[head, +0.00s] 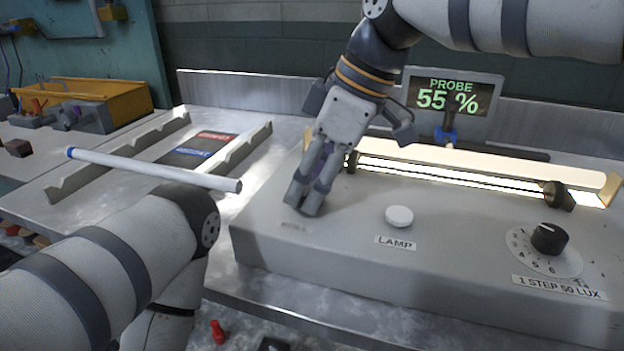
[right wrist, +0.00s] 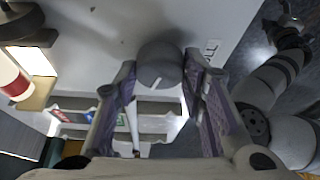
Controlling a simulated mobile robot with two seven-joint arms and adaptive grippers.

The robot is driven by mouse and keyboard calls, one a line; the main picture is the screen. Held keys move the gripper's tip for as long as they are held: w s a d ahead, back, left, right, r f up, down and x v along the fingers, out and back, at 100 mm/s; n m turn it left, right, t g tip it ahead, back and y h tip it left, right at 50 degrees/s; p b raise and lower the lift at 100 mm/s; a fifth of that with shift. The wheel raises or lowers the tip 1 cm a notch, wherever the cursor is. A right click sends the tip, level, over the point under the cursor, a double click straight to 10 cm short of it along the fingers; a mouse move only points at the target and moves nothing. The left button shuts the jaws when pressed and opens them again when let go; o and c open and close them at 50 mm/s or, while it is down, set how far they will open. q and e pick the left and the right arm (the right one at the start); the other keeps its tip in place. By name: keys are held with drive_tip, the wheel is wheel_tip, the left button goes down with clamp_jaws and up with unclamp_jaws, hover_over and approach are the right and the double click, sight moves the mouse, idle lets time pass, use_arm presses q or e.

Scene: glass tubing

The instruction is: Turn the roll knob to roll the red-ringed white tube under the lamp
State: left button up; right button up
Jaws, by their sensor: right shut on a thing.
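My right gripper (head: 306,205) reaches down to the left end of the grey console (head: 330,250). In the right wrist view its two fingers (right wrist: 162,95) are shut on a grey round knob (right wrist: 160,62) with a white mark line. The gripper hides this knob in the head view. The white tube with a red ring (right wrist: 14,85) shows at the left edge of the right wrist view, beside the bright lit strip (right wrist: 30,60). In the head view I cannot make out its red ring; a pale long bar (head: 480,165) runs over the lit strip. My left gripper is not seen.
A screen (head: 453,95) reads PROBE 55 %. A white LAMP button (head: 399,217) and a black numbered dial (head: 549,238) are on the console. A blue-ended white tube (head: 150,169) lies across the left rack (head: 240,150), near my left arm. A yellow bin (head: 110,95) stands behind.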

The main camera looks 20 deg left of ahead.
drive_tip(key=o, duration=1.1)
drive_tip(key=v, duration=1.2)
drive_tip(key=shift+a, duration=0.1)
